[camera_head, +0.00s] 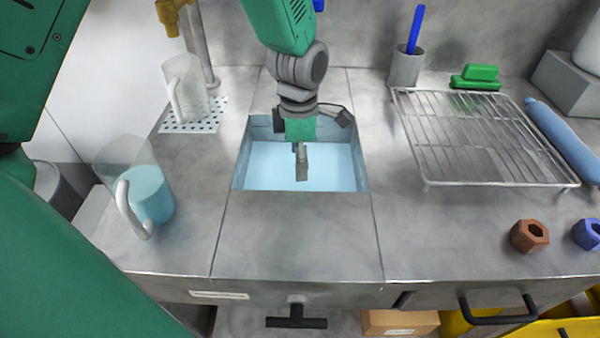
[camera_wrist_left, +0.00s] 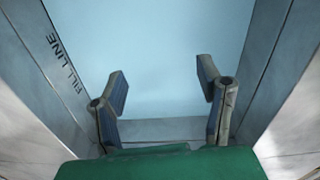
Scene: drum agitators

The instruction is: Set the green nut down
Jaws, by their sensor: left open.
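My left gripper (camera_head: 302,172) points down over the basin of pale blue liquid (camera_head: 265,168) set into the counter. In the left wrist view the two fingers of this gripper (camera_wrist_left: 163,85) stand apart with nothing between them. The liquid (camera_wrist_left: 165,45) shows behind them, and the wall marked "FILL LINE" (camera_wrist_left: 66,65) is at the left. I see no green nut in either view; whether it lies under the liquid I cannot tell. My right gripper is not in view.
A brown nut (camera_head: 530,236) and a blue nut (camera_head: 588,234) sit at the front right. A wire rack (camera_head: 480,135) stands right of the basin. A pitcher of blue liquid (camera_head: 148,195) and an empty pitcher (camera_head: 184,90) stand left. The counter before the basin is clear.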

